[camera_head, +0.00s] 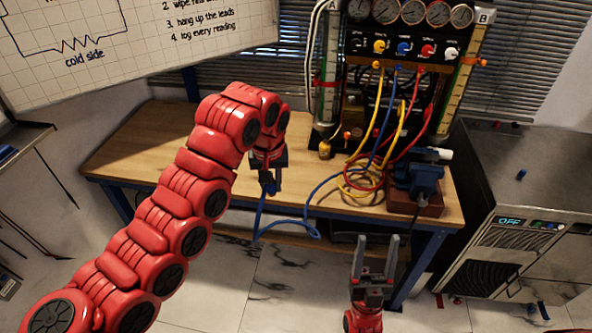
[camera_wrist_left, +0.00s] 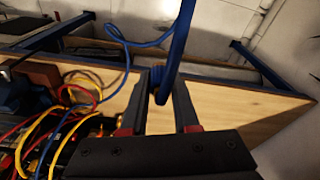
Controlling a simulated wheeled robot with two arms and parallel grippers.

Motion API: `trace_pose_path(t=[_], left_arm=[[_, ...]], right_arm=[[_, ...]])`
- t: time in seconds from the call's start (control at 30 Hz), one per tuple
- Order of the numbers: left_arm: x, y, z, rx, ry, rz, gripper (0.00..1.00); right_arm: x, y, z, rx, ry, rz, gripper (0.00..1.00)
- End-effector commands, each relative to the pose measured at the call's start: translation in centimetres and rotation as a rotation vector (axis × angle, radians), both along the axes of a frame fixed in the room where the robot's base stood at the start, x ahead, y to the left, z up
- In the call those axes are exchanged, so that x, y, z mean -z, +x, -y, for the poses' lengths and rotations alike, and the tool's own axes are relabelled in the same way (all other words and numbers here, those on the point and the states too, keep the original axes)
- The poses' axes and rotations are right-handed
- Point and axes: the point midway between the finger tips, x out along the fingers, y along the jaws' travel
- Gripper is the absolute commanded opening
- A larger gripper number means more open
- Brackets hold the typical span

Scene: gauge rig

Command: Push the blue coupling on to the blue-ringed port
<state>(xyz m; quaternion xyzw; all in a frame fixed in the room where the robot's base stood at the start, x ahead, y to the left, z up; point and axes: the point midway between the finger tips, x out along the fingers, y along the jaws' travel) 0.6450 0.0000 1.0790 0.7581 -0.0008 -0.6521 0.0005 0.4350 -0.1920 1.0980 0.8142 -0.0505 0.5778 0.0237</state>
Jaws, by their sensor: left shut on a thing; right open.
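The other end of the hose runs up to the gauge rig (camera_head: 380,80). I cannot make out the blue-ringed port. My right gripper (camera_head: 377,243) is open and empty, low in front of the table.
Yellow and red hoses (camera_head: 357,182) lie looped on the wooden table (camera_head: 165,140) before the rig. A blue vise (camera_head: 418,178) on a brown block stands at the table's right. A small brass piece (camera_head: 325,149) stands at the rig's left foot. The table's left part is clear.

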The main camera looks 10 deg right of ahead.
Motion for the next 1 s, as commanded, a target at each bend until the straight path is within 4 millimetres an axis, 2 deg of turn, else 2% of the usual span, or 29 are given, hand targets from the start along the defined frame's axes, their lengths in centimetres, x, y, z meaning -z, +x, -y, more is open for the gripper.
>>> trace_pose_path(t=[0.1,0.17,0.3,0.4,0.53,0.6,0.67,0.8,0.9,1.0], left_arm=[[0.0,0.0,0.0,0.0,0.0,0.0,0.0],[0.0,0.0,0.0,0.0,0.0,0.0,0.0],[0.0,0.0,0.0,0.0,0.0,0.0,0.0],[0.0,0.0,0.0,0.0,0.0,0.0,0.0],[0.0,0.0,-0.1,0.0,0.0,0.0,0.0],[0.0,0.0,-0.1,0.0,0.0,0.0,0.0],[0.0,0.0,0.0,0.0,0.0,0.0,0.0],[0.0,0.0,-0.1,0.0,0.0,0.0,0.0],[0.0,0.0,-0.1,0.0,0.0,0.0,0.0],[0.0,0.0,-0.1,0.0,0.0,0.0,0.0]], right_arm=[[1.5,6.2,3.7,0.113,0.079,-0.162,0.64],[2.7,9.4,5.8,0.164,0.12,-0.262,0.64],[6.0,16.9,10.1,0.241,0.22,-0.504,0.64],[9.1,22.3,12.5,0.253,0.281,-0.702,0.64],[12.4,28.5,13.7,0.198,0.326,-0.943,0.64],[14.1,31.5,13.3,0.138,0.328,-1.07,0.64],[14.9,33.8,12.5,0.073,0.314,-1.166,0.64],[15.3,37.8,9.1,-0.119,0.228,-1.354,0.64],[14.4,39.5,5.8,-0.283,0.116,-1.455,0.64],[12.4,39.9,2.1,-0.453,-0.033,-1.516,0.64]])
